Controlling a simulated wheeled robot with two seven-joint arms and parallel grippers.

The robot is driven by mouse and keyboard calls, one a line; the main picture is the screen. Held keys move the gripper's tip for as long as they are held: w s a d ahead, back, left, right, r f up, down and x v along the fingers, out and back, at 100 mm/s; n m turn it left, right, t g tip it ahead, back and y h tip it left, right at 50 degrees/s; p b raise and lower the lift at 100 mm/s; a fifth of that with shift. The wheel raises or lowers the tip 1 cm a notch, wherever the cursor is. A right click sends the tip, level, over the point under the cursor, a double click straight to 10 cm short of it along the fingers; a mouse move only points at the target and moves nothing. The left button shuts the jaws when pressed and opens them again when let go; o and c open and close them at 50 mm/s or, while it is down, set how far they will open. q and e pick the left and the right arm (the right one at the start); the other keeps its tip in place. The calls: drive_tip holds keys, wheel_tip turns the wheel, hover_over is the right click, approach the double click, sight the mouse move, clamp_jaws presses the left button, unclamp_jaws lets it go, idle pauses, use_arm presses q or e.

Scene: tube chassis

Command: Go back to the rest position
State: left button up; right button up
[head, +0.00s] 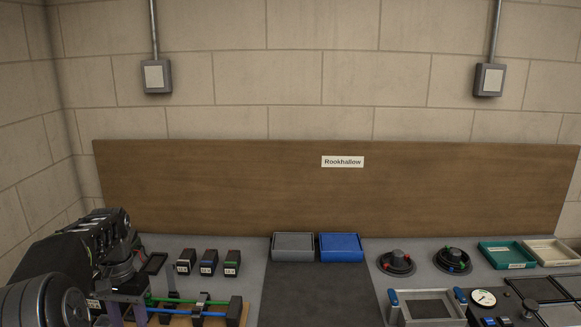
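My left arm comes in from the left edge, and its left gripper (127,312) points down at the lower left. Its two purplish fingers stand apart, with nothing clearly seen between them. The lower ends of the fingers are at the bottom edge of the picture. The gripper is beside the left end of a fixture with a green tube (185,301) and a blue tube (200,314) lying across dark holders; whether it touches them I cannot tell. My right gripper is not in view.
Three small dark labelled blocks (208,262) stand behind the tubes. A grey bin (293,234) and a blue bin (341,235) stand at the back middle. Two round dark holders (397,263), trays (507,242), a frame (393,309) and a gauge (484,298) are right. The dark mat (318,295) is clear.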

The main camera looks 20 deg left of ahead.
use_arm(q)
drive_tip(key=w+d+f+m+t+h+b, duration=0.1)
drive_tip(key=w+d+f, duration=0.2)
drive_tip(key=d+f, duration=0.85)
drive_tip(key=w+d+f+m, duration=0.1)
drive_tip(key=w+d+f, duration=0.2)
drive_tip(key=d+f, duration=0.85)
drive_tip(key=s+d+f+h+b, duration=0.1)
drive_tip(key=s+d+f, duration=0.2)
drive_tip(key=d+f, duration=0.35)
drive_tip(key=s+d+f+h, duration=0.1)
drive_tip(key=s+d+f, duration=0.3)
drive_tip(key=d+f, duration=0.25)
drive_tip(key=s+d+f, duration=0.2)
drive_tip(key=s+d, duration=0.8)
drive_tip(key=s, duration=0.1)
drive_tip(key=shift+d+f+h+b, duration=0.2)
drive_tip(key=shift+d+h+b, duration=0.1)
drive_tip(key=shift+b, duration=0.05)
